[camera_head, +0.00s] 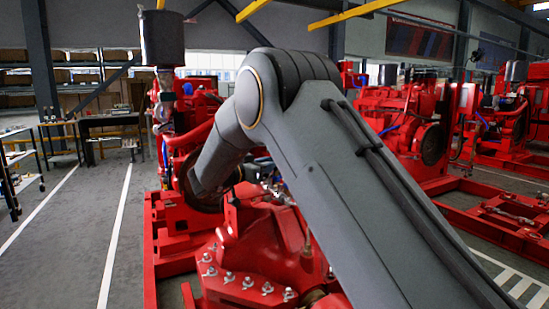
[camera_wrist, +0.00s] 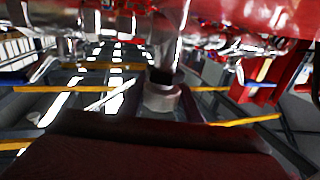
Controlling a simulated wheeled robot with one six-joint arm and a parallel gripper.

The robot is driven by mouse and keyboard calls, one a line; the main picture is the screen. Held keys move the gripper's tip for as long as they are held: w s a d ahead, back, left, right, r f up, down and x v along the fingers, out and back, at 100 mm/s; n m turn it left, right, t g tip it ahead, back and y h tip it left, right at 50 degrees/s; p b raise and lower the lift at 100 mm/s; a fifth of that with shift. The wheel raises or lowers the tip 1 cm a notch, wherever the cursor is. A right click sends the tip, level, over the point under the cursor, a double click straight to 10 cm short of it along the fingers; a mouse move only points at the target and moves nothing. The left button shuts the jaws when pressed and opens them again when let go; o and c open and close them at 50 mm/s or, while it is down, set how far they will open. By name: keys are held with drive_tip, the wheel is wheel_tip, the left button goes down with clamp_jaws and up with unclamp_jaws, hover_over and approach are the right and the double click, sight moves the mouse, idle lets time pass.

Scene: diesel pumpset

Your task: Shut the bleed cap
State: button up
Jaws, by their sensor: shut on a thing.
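In the wrist view, a dark reddish block, which looks like part of my gripper (camera_wrist: 160,122), fills the bottom of the picture. A silver round part, apparently the bleed cap (camera_wrist: 161,98), sits right at its upper edge, below a dark band and a shiny upright stem. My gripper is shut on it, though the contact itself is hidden. In the head view, my grey arm reaches over the red pumpset (camera_head: 262,245) and bends down behind it. My gripper and the cap are hidden there by the arm and engine.
Red engine parts and shiny metal pipes crowd close around the wrist. A grey cylinder (camera_head: 162,38) stands high on the engine at left. More red pumpsets (camera_head: 425,125) stand at right. The floor aisle (camera_head: 75,225) at left is clear, with a workbench (camera_head: 108,125) beyond.

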drive_tip(key=shift+r, duration=0.1)
drive_tip(key=o, duration=1.1)
drive_tip(key=shift+v, duration=3.9)
